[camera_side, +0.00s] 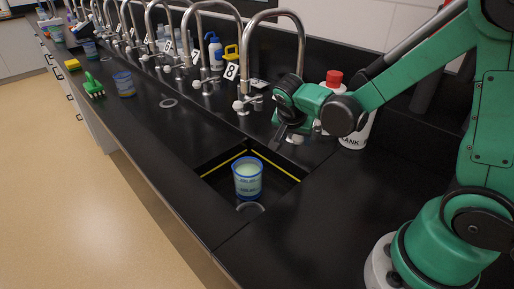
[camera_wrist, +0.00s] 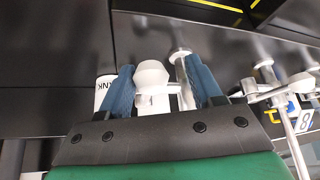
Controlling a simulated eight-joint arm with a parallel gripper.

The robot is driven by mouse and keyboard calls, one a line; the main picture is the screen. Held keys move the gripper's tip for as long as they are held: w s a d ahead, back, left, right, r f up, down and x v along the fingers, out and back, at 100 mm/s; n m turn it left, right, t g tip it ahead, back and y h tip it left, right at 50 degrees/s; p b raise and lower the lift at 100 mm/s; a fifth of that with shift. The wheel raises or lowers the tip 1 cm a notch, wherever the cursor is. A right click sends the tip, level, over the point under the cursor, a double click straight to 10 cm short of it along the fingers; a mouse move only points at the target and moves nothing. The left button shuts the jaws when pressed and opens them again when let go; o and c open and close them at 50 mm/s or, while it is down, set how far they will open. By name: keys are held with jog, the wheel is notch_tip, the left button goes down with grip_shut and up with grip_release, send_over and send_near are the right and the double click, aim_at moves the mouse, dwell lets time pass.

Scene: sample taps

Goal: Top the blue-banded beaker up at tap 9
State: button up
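The blue-banded beaker (camera_side: 247,180) stands upright in the sunken black basin (camera_side: 212,176) in the side view, with pale greenish liquid inside. My gripper (camera_side: 284,135) is low over the counter behind the basin, to the right of tap 8 (camera_side: 250,100). In the wrist view my gripper (camera_wrist: 158,66) has its two blue fingers spread, one on each side of a white tap fitting (camera_wrist: 151,76) with a side lever. A gap shows by the right finger. No number 9 plate shows; my arm hides part of that area.
A white bottle with a red cap (camera_side: 334,78) stands close behind my wrist. A row of curved taps runs off to the left. A green brush (camera_side: 93,88), a yellow sponge (camera_side: 72,64) and another beaker (camera_side: 124,85) are on the left counter. The front right counter is clear.

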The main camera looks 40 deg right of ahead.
jog(key=shift+s+d, duration=0.1)
jog(key=shift+s, duration=0.2)
jog(key=v, duration=0.7)
jog(key=s+a+r+n+t+y, duration=0.1)
jog(key=s+a+n+t+y, duration=0.2)
jog(key=n, duration=1)
jog(key=a+t+y, duration=0.1)
jog(key=a+y, duration=0.1)
jog(key=shift+s+t+y, duration=0.3)
jog(key=shift+s+t, duration=0.05)
jog(key=shift+t, duration=0.05)
